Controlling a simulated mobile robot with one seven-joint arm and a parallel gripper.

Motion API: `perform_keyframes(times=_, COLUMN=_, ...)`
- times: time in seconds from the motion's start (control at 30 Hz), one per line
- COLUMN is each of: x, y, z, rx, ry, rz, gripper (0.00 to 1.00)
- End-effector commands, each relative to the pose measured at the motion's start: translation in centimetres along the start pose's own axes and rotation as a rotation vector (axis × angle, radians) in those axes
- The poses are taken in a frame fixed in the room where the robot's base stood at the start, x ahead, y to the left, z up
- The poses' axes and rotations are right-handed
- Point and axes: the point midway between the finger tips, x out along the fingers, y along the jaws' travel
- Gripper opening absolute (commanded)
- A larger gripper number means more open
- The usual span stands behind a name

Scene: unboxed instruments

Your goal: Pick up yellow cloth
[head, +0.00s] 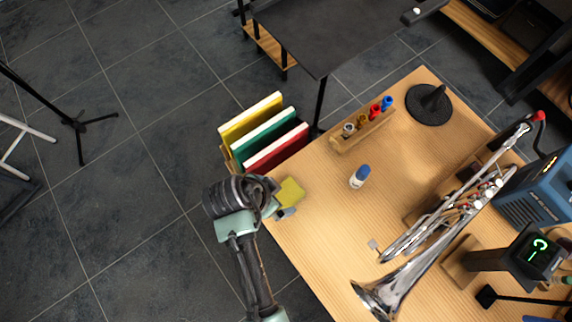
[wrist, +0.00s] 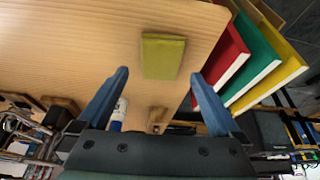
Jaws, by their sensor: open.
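The yellow cloth (head: 290,192) is a small folded square lying flat on the wooden table (head: 330,225), near its left edge in the head view. In the wrist view the cloth (wrist: 163,57) lies ahead of my fingertips, roughly centred between them. My gripper (wrist: 160,82) is open, with its two blue fingers apart and nothing between them. In the head view my gripper (head: 285,211) is at the table's left edge, right beside the cloth, and my wrist hides part of that area.
Yellow, green and red books (head: 262,138) stand just beyond the table edge near the cloth. A small white bottle with a blue cap (head: 360,176), a wooden holder (head: 362,130) and a trumpet (head: 420,255) are further right. The table between cloth and bottle is clear.

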Motion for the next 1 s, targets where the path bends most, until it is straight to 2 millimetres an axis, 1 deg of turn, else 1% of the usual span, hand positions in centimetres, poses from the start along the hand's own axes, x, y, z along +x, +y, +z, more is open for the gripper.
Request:
perform_keyframes(times=0.17, x=1.1, y=0.0, z=-0.1, rx=0.0, ry=0.0, rz=0.0, gripper=1.0)
perform_keyframes(times=0.4, x=4.5, y=-0.1, z=-0.3, rx=-0.001, ry=0.0, rz=-0.001, gripper=1.0)
perform_keyframes(times=0.47, x=5.0, y=-0.1, z=-0.3, rx=-0.001, ry=0.0, rz=-0.002, gripper=1.0)
perform_keyframes(times=0.57, x=5.5, y=-0.1, z=-0.3, rx=-0.001, ry=0.0, rz=-0.003, gripper=1.0)
perform_keyframes(times=0.77, x=5.5, y=-0.1, z=-0.3, rx=-0.001, ry=0.001, rz=-0.003, gripper=1.0)
perform_keyframes(times=0.8, x=5.5, y=-0.1, z=-0.3, rx=-0.001, ry=0.001, rz=-0.003, gripper=0.96)
perform_keyframes(times=0.87, x=5.5, y=-0.1, z=-0.3, rx=-0.001, ry=0.001, rz=-0.003, gripper=0.86)
perform_keyframes(times=1.0, x=5.5, y=-0.1, z=-0.3, rx=-0.001, ry=0.001, rz=-0.003, gripper=0.6)
